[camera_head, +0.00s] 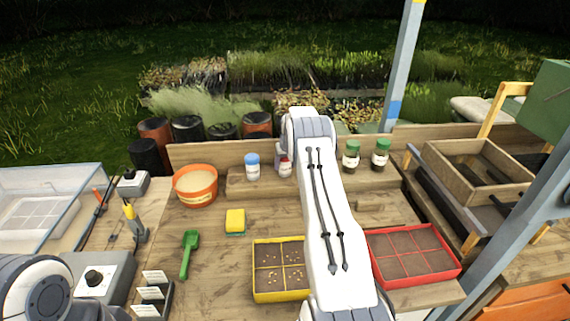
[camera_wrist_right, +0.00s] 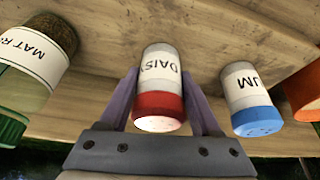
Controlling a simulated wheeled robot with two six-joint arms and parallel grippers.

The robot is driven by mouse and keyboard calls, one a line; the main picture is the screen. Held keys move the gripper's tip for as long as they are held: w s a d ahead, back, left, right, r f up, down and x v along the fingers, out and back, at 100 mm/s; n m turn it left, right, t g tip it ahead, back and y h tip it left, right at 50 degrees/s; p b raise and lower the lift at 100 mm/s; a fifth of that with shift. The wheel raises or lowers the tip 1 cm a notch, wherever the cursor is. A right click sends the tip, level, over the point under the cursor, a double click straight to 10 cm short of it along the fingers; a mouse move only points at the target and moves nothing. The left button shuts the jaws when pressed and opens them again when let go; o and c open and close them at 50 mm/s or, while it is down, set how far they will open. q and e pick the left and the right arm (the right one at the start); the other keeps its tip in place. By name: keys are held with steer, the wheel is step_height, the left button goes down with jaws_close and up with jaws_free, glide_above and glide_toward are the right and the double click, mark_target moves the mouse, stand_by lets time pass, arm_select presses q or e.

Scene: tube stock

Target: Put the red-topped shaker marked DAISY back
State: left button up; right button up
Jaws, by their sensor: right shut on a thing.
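The red-topped shaker marked DAISY (camera_wrist_right: 158,85) is upside down in the right wrist view, its red cap toward me. My right gripper (camera_wrist_right: 160,98) is shut on it, one finger on each side. In the head view the shaker (camera_head: 285,169) shows beside my right arm, which partly hides it, at the raised wooden shelf (camera_head: 240,184) at the back of the bench. I cannot tell whether its base touches the shelf. My left gripper is out of view; only part of that arm shows at the lower left.
A blue-topped shaker (camera_head: 252,167) stands close to the left, and an orange pot (camera_head: 196,186) beyond it. Two green-topped jars (camera_head: 351,156) (camera_head: 380,155) stand right of my arm. Yellow (camera_head: 256,298) and red (camera_head: 447,276) seed trays lie in front.

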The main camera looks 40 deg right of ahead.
steer(key=o, duration=1)
steer(key=shift+f, duration=0.15)
steer(key=shift+c, duration=0.2)
steer(key=o, duration=0.4)
steer(key=shift+o, duration=0.2)
